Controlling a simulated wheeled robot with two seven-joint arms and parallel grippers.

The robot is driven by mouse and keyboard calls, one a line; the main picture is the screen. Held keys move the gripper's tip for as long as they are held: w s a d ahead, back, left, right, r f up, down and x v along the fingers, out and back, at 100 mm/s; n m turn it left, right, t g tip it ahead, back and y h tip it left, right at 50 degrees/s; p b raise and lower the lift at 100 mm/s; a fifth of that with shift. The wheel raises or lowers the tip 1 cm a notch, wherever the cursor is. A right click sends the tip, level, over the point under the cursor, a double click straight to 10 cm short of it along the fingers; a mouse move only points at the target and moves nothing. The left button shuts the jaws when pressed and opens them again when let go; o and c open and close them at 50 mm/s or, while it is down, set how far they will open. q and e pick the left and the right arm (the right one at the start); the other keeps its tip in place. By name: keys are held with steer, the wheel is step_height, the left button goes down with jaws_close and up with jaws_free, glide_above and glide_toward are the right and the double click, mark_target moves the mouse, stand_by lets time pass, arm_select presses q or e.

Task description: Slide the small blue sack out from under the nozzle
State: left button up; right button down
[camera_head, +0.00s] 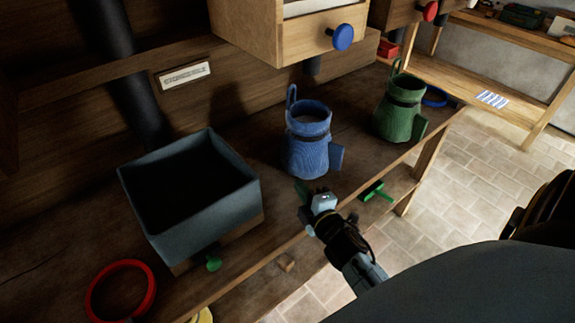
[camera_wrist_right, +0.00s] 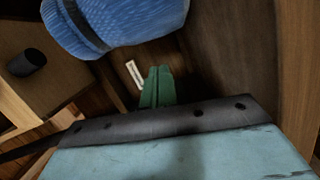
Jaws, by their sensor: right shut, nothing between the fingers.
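The small blue sack (camera_head: 308,150) stands upright and open-topped on the wooden bench, with a loop at its back and a flap at its right side. A short dark nozzle (camera_head: 312,66) hangs under the wooden box with the blue knob, above the sack in the head view. My right gripper (camera_head: 303,190) is shut and empty, just in front of the sack's lower part. In the right wrist view its green fingers (camera_wrist_right: 158,88) are together, and the blue sack (camera_wrist_right: 130,18) is beyond them at the top. I cannot tell whether they touch it. My left gripper is out of view.
A green sack (camera_head: 400,112) stands to the right on the bench. A grey open bin (camera_head: 245,195) stands to the left, with a red ring (camera_head: 91,290) near it. A blue ring (camera_head: 434,98) lies behind the green sack. Bench between the two sacks is clear.

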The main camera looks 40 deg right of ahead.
steer(key=n+y, duration=0.1)
steer(key=a+n+t+y, duration=0.1)
steer(key=shift+w+a+f+n, duration=0.15)
steer(key=shift+w+f+n, duration=0.05)
steer(key=shift+w+n, duration=0.2)
steer(key=shift+w+a+n, duration=0.1)
steer(key=shift+a+n, duration=0.1)
steer(key=shift+n, duration=0.1)
steer(key=shift+w, duration=0.25)
steer(key=w, duration=0.9)
steer(key=shift+w, duration=0.25)
steer(key=d, duration=0.1)
steer(key=s+d, duration=0.1)
steer(key=d, duration=0.1)
steer(key=shift+s+d, duration=0.15)
steer(key=shift+s, duration=0.05)
steer(key=shift+s+d, duration=0.1)
steer(key=shift+d, duration=0.15)
steer(key=shift+y, duration=0.3)
